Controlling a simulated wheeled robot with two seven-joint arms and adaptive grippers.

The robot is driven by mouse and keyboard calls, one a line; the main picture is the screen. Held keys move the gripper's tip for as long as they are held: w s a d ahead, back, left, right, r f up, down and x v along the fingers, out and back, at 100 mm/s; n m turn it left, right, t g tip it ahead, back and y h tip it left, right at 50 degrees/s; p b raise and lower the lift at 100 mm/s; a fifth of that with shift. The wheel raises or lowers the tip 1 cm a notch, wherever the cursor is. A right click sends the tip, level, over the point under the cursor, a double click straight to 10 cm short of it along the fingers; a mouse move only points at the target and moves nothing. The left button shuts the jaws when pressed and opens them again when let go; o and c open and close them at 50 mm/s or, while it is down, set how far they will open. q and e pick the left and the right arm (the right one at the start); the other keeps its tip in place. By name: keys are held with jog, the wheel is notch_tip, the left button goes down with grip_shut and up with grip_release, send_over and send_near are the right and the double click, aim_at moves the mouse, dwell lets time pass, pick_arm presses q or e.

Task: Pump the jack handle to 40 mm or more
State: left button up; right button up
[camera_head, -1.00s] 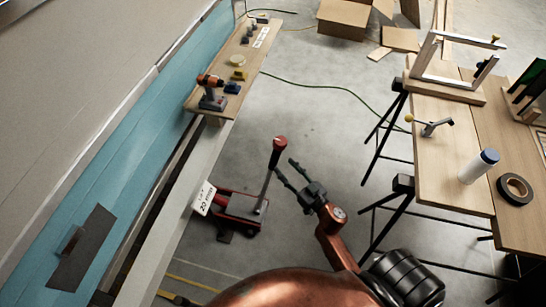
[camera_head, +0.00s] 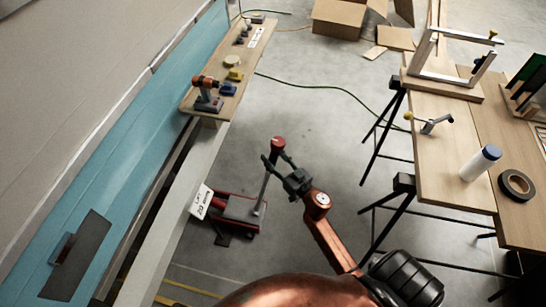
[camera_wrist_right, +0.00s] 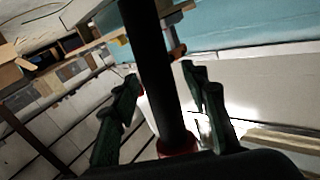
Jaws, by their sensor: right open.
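The red floor jack (camera_head: 240,211) stands on the concrete beside the camper's lower edge. Its handle (camera_head: 265,187) rises at a slight tilt to a red knob (camera_head: 278,142). My right gripper (camera_head: 277,160) is open, with its fingers at the upper handle just below the knob. In the right wrist view the dark handle (camera_wrist_right: 152,60) passes between the two open fingers, which look apart from it. A white label (camera_head: 201,201) is at the jack's left end; its small text is not clearly legible. My left gripper is not in view.
The blue and white camper side (camera_head: 130,140) runs along the left. A wooden shelf (camera_head: 215,112) above the jack holds a drill (camera_head: 207,95). A trestle workbench (camera_head: 450,150) with a white bottle (camera_head: 480,163) and tape roll (camera_head: 516,185) is at the right. Clear floor lies between.

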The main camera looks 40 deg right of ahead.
jog(key=shift+c, duration=0.3)
grip_shut()
dwell(0.3)
